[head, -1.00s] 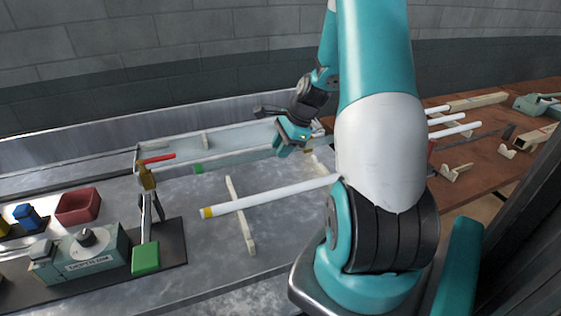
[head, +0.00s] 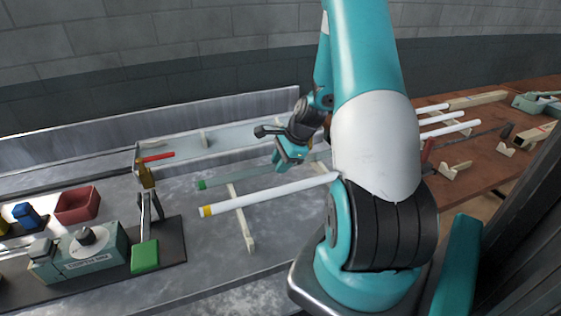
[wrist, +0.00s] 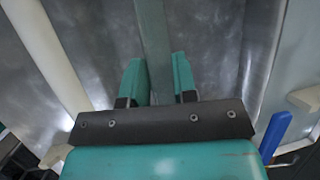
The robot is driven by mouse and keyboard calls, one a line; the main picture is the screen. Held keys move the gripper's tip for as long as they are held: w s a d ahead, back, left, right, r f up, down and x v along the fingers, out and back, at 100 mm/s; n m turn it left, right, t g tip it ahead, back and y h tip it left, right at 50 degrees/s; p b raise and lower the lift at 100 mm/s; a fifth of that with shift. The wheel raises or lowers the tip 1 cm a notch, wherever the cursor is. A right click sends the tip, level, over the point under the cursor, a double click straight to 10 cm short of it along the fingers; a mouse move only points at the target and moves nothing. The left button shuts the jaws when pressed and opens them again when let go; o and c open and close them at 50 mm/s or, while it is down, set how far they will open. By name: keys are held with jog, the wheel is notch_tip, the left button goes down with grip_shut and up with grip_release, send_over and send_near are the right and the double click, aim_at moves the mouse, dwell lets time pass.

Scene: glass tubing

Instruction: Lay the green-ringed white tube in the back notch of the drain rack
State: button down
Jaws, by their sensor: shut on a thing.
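The green-ringed tube (head: 250,174) looks grey-green and dull rather than bright white, with its green end at the left. My gripper (head: 290,158) is shut on it near its right part; in the wrist view the tube (wrist: 153,45) runs between the two fingers (wrist: 157,82). The drain rack (head: 241,218) is a pale notched rail on the metal bench, with its other support mostly hidden by my arm. The tube crosses over the rail's back end; I cannot tell whether it touches the notch. A yellow-ringed white tube (head: 265,196) lies across the rack in front, roughly parallel.
A long pale trough (head: 225,143) lies behind the rack. More white tubes (head: 450,130) lie on the brown table at right.

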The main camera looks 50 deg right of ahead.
jog(key=shift+f, duration=0.2)
jog(key=c, duration=0.9)
grip_release()
jog(key=v, duration=1.3)
jog(key=w+a+r+n+g+y, duration=0.1)
jog(key=w+a+r+n, duration=0.15)
jog(key=a+n, duration=0.55)
jog(key=w+a+r+n+g, duration=0.15)
jog(key=a+r+n, duration=0.25)
jog(key=a, duration=0.9)
jog(key=s+a+r+n+g, duration=0.1)
jog(key=s+a+r+n, duration=0.1)
jog(key=s+a+n, duration=0.5)
jog(key=s+a+r+n, duration=0.2)
jog(key=s+a+n, duration=0.5)
jog(key=a+n, duration=0.5)
jog(key=shift+s+a+g+b, duration=0.3)
jog(key=shift+a+g+b, duration=0.1)
jog(key=shift+a, duration=0.4)
